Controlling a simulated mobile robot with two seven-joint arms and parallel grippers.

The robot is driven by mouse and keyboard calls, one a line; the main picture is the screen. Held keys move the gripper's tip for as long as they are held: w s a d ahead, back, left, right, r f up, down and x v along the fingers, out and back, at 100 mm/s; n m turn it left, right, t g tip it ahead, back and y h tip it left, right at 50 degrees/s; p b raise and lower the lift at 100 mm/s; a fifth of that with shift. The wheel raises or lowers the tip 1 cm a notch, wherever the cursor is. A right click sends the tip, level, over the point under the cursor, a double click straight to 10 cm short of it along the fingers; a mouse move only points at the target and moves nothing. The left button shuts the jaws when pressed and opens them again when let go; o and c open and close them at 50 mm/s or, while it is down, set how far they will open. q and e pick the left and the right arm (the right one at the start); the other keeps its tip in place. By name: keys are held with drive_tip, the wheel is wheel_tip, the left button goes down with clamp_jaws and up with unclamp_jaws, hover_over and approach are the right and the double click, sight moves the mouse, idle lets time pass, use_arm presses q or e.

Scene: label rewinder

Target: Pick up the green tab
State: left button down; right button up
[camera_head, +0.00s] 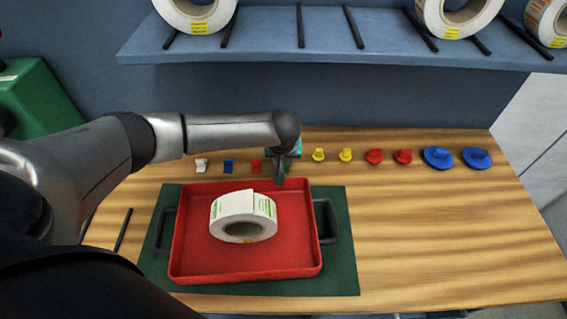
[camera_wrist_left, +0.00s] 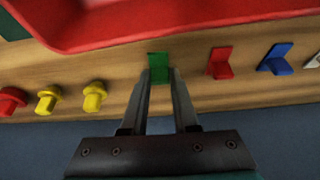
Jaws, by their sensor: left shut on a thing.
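The green tab (camera_wrist_left: 158,66) shows in the left wrist view between the fingertips of my left gripper (camera_wrist_left: 160,80). The fingers are shut on it from both sides, in line with the row of tabs on the wooden table; I cannot tell whether it touches the table. My right gripper is not in view.
A red tab (camera_wrist_left: 220,62) and a blue tab (camera_wrist_left: 274,58) stand beside the green one. Yellow, red and blue knobs continue the row. The red tray (camera_head: 190,262) holds a label roll (camera_head: 244,214). A shelf (camera_head: 270,40) with rolls hangs behind. The table's right side is clear.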

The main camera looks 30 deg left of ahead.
use_arm(q)
drive_tip(key=shift+r, duration=0.1)
drive_tip(key=shift+r, duration=0.6)
drive_tip(key=shift+s+a+r+p, duration=0.15)
drive_tip(key=shift+r+p, duration=0.15)
drive_tip(key=shift+r, duration=0.3)
drive_tip(key=shift+s+a+r+p, duration=0.15)
drive_tip(key=shift+r+p, duration=0.1)
drive_tip(key=shift+r, duration=0.3)
drive_tip(key=s+a, duration=0.3)
drive_tip(key=a, duration=0.1)
drive_tip(key=s+a, duration=0.8)
drive_tip(key=a, duration=0.1)
drive_tip(key=shift+s+f+p, duration=0.1)
drive_tip(key=shift+s+p, duration=0.05)
drive_tip(key=shift+p, duration=0.2)
